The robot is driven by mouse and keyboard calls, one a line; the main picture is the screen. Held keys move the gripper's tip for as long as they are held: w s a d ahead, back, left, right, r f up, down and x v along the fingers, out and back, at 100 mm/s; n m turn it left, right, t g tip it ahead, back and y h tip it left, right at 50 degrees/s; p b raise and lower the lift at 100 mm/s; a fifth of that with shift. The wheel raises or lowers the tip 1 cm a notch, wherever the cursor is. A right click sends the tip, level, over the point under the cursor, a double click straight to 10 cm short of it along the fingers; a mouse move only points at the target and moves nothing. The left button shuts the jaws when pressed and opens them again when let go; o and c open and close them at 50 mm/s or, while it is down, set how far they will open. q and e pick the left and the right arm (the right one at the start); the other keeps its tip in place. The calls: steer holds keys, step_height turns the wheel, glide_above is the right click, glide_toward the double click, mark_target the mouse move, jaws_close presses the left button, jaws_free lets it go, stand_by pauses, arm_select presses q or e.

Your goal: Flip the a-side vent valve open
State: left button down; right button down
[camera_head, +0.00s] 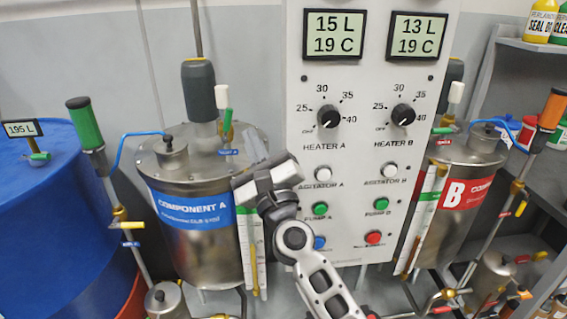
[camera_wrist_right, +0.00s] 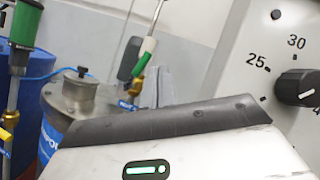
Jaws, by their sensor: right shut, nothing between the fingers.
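The a-side vent valve (camera_head: 227,122) stands on the lid of the Component A tank (camera_head: 190,240). Its lever points upward, with a white end and a green lower part, above a brass body and a small blue tag. In the right wrist view the valve (camera_wrist_right: 145,58) is beyond my gripper, its lever leaning slightly right. My right gripper (camera_head: 254,146) is shut and empty, just right of the valve and in front of the tank's right edge. I see a gap in the picture between them, but cannot judge the depth. My left gripper is not in view.
The white control panel (camera_head: 345,240) with knobs and buttons stands close to the right of my right gripper. A grey motor (camera_head: 199,90) rises from the tank lid left of the valve. A green-handled pipe (camera_head: 86,125) and blue drum (camera_head: 50,220) are at left.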

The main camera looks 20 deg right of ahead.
steer(key=s+d+f, duration=0.1)
steer(key=s+d, duration=0.1)
steer(key=s, duration=0.6)
steer(key=shift+s+b, duration=0.2)
steer(key=shift+b, duration=0.15)
steer(key=shift+d+f, duration=0.1)
